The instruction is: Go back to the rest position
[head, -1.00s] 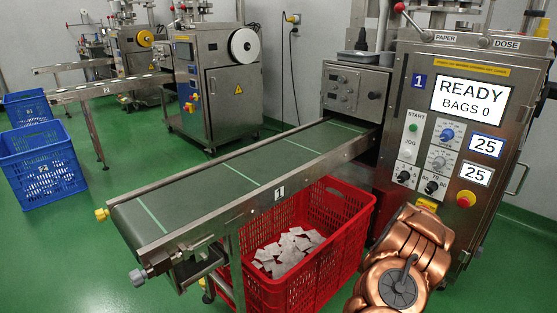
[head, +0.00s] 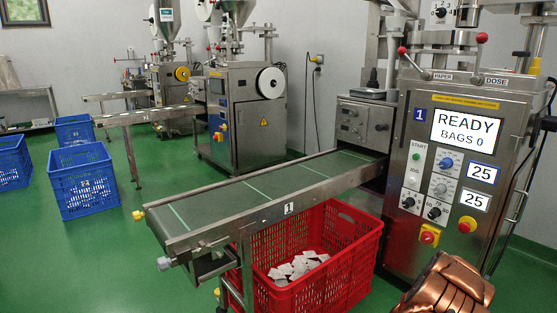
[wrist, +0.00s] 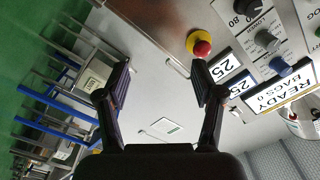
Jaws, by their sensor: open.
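My gripper (wrist: 157,95) shows in the wrist view with its two black fingers spread wide and nothing between them. It faces the steel front of the packing machine, which looks turned on its side there. In the head view the gripper itself is not visible; only a copper-coloured part of my arm shows at the bottom right. Packing machine 1 (head: 455,100) stands at the right, its screen (head: 467,131) reading READY, BAGS 0.
A green conveyor (head: 270,185) runs out left from the machine. A red crate (head: 340,265) with white teabags (head: 297,266) stands under it. Blue crates (head: 82,180) stand at the left. A second machine (head: 245,110) stands behind. Green floor is clear at the lower left.

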